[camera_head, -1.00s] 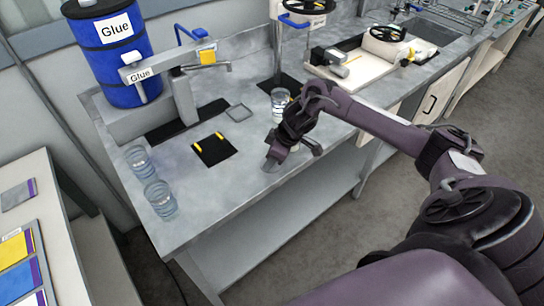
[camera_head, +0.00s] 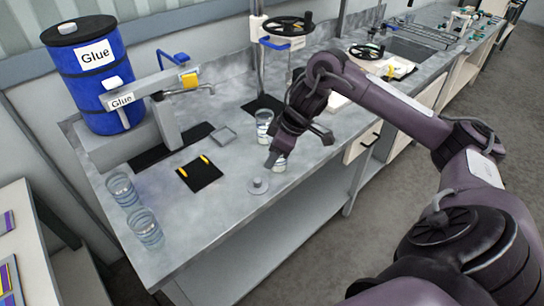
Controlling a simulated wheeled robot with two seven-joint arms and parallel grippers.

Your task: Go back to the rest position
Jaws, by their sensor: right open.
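My right arm comes in from the right. Its dark gripper (camera_head: 299,150) is open, with its fingers pointing down over the front part of the grey workbench (camera_head: 225,210). A clear glass (camera_head: 280,163) shows just behind one finger and is partly hidden by it. I see no object held between the fingers. A small grey disc with a knob (camera_head: 258,186) lies on the bench just left of and below the gripper. My left gripper is not in view.
A second glass (camera_head: 264,121) stands below the handwheel press (camera_head: 287,28). Two glasses (camera_head: 122,188) (camera_head: 145,228) stand at the bench's left end.

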